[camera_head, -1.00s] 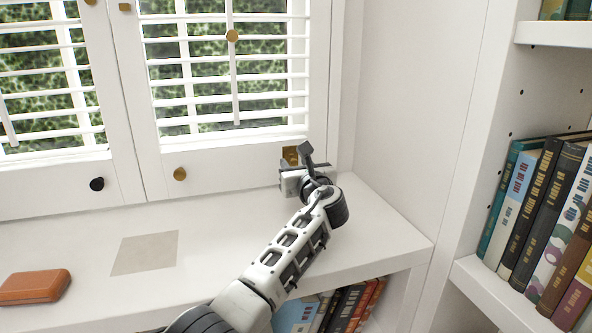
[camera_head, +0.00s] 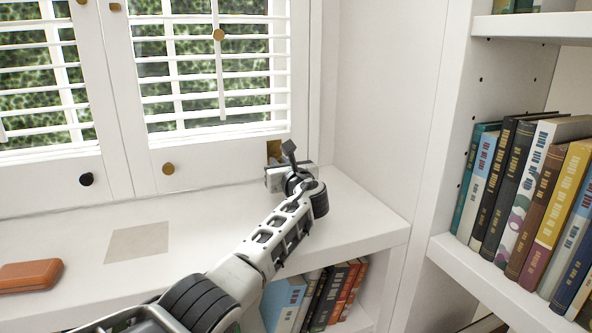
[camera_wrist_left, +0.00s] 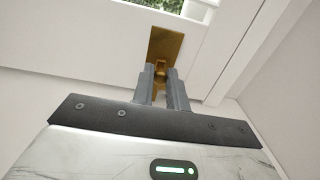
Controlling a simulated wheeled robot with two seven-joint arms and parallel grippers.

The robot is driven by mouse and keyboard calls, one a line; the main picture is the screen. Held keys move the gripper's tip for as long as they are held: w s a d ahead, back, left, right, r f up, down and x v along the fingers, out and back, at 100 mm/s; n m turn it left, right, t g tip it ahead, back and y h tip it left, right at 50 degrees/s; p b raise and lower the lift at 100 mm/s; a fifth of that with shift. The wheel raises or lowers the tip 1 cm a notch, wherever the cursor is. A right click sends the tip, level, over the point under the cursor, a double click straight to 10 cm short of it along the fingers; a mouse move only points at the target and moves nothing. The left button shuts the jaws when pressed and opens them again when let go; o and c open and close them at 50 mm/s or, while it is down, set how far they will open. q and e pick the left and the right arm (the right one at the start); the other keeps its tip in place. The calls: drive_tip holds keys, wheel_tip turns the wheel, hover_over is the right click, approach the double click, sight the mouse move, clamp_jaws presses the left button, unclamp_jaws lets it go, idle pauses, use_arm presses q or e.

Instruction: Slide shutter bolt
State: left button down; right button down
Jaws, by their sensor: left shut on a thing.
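The brass shutter bolt (camera_wrist_left: 160,68) sits on its brass plate (camera_wrist_left: 166,47) near the lower right corner of the right white shutter (camera_head: 215,150). In the head view only a bit of the brass plate (camera_head: 274,149) shows above my gripper. My left gripper (camera_wrist_left: 161,86) is at the bolt, with its two grey fingers shut on the bolt's knob. In the head view the left gripper (camera_head: 285,171) hides most of the bolt. How far the bolt is slid cannot be told. My right gripper is not in view.
A white sill (camera_head: 190,220) runs below the shutters, with an orange case (camera_head: 30,276) and a flat beige square (camera_head: 138,242) on it. A white side wall (camera_head: 375,100) and a bookshelf (camera_head: 445,250) with several books stand at the right. More books (camera_head: 325,295) sit under the sill.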

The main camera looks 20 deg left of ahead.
use_arm(q)
drive_tip(key=shift+f, duration=0.25)
drive_tip(key=c, duration=1.4)
unclamp_jaws()
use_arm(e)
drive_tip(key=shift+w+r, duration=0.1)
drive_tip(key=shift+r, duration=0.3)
